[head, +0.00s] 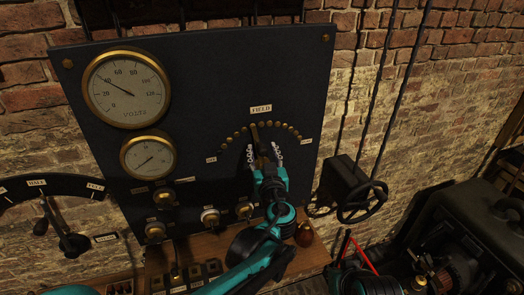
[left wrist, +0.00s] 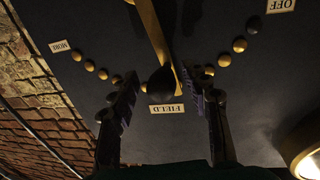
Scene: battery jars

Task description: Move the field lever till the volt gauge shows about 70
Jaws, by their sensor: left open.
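The volt gauge (head: 126,88) is the large brass-rimmed dial at the panel's upper left; its needle points to about 40. The field lever (head: 255,133) is on the dark panel below the FIELD label, pointing up near the middle of the arc of brass studs. In the left wrist view the brass lever (left wrist: 152,30) carries a black knob (left wrist: 161,84). My left gripper (head: 264,156) is open at the lever; in the left wrist view its fingers (left wrist: 165,98) stand either side of the knob, with gaps visible. Part of my right arm (head: 378,284) shows at the lower right; its jaws are unclear.
A smaller gauge (head: 148,157) and several knobs sit below the volt gauge. Another lever quadrant (head: 52,190) is at far left. A handwheel (head: 362,201) with rods is right of the panel. A dark machine (head: 465,225) stands at the right. A wooden ledge (head: 205,246) runs beneath the panel.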

